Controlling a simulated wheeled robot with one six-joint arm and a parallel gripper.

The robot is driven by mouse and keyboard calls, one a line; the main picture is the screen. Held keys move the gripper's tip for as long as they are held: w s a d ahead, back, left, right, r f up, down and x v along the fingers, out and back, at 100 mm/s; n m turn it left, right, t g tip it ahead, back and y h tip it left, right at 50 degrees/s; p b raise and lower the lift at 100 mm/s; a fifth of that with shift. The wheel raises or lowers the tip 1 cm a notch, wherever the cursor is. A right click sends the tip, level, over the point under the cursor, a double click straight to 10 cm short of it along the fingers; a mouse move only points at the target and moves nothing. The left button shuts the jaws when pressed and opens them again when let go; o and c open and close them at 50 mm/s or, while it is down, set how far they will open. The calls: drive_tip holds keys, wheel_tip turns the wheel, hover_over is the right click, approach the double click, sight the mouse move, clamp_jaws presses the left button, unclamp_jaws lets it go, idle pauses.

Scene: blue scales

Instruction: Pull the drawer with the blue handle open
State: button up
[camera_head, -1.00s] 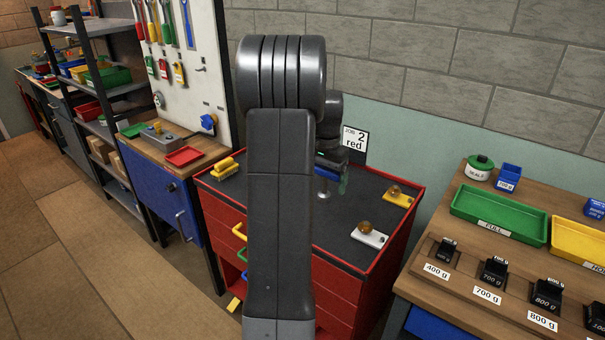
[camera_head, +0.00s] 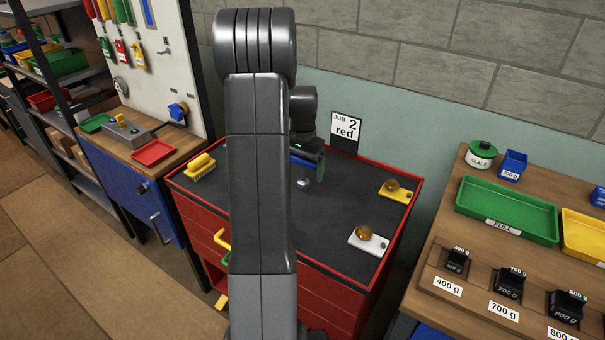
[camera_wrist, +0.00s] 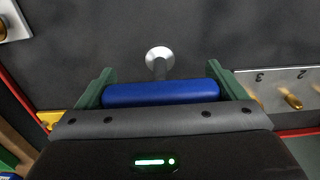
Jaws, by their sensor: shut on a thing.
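The red drawer cabinet (camera_head: 340,292) stands in the middle. Its front shows a yellow handle (camera_head: 221,239) and part of a green handle (camera_head: 226,259). No blue drawer handle shows; my arm hides much of the front. My gripper (camera_head: 306,165) is above the cabinet's dark top. In the wrist view, it is shut on a blue bar (camera_wrist: 160,94) lying between its green fingers. A silver stem and round disc (camera_wrist: 159,54) appear to belong to this bar; the disc also shows below the gripper in the head view (camera_head: 303,183).
A blue bench (camera_head: 137,185) stands left. A wooden table (camera_head: 480,265) with trays and weights stands close on the right.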

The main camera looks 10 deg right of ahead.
sight(303, 180)
drive_tip(key=shift+f, duration=1.55)
drive_tip(key=o, duration=0.9)
